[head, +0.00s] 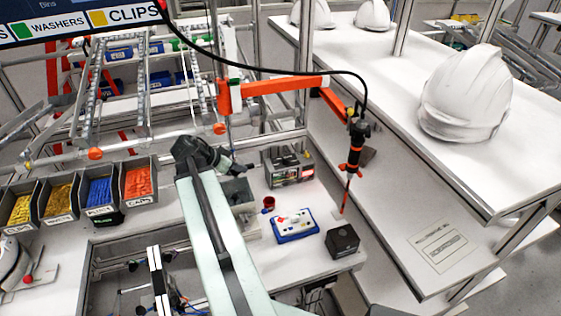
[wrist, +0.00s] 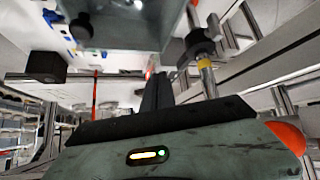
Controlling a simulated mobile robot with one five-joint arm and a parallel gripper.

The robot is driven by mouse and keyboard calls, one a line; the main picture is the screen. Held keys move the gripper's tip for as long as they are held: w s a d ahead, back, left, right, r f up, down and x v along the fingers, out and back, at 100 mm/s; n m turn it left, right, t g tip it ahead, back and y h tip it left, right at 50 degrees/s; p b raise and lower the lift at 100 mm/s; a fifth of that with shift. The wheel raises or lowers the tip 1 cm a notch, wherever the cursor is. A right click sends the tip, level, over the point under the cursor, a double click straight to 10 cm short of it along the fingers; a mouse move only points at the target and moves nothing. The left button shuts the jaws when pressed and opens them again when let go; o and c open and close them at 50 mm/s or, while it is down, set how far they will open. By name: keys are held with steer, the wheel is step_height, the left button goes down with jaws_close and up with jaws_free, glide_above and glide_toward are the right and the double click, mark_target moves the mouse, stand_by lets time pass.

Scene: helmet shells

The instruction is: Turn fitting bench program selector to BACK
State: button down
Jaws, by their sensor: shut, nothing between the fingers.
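The selector cannot be identified for certain, and no BACK label is readable. A white panel with a blue edge and small red and dark parts (head: 294,225) lies on the bench, right of the arm. Behind it stands a grey unit with a lit front (head: 288,168); its markings are too small to read. My gripper (head: 247,168) is in the air left of that grey unit, behind and left of the panel, apart from the panel. Its dark fingers (wrist: 158,88) are shut and empty in the wrist view.
A black box (head: 342,241) and a small red cup (head: 268,204) flank the panel. A driver hangs from an orange arm (head: 355,150) to the right. A grey bin (head: 237,194) is below my gripper. Colored parts bins (head: 138,184) stand left; white helmet shells (head: 466,95) sit right.

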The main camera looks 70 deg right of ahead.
mark_target(287, 163)
steer(key=shift+m, duration=0.6)
steer(key=s+d+f+b, duration=0.2)
steer(key=d, duration=0.1)
steer(key=s+d+f+b, duration=0.2)
steer(key=s+d+b, duration=0.1)
steer(key=d, duration=0.1)
steer(key=s+d+f+b, duration=0.2)
steer(key=s+d, duration=0.1)
steer(key=d, duration=0.1)
steer(key=shift+s+f, duration=0.15)
steer(key=shift+f, duration=0.2)
steer(key=shift+s+d+r, duration=0.15)
steer(key=shift+s+d, duration=0.2)
steer(key=shift+d, duration=0.2)
steer(key=shift+s+d+r, duration=0.15)
steer(key=shift+s+d, duration=0.2)
steer(key=shift+d, duration=0.2)
steer(key=shift+s+d, duration=0.4)
steer(key=shift+d, duration=0.15)
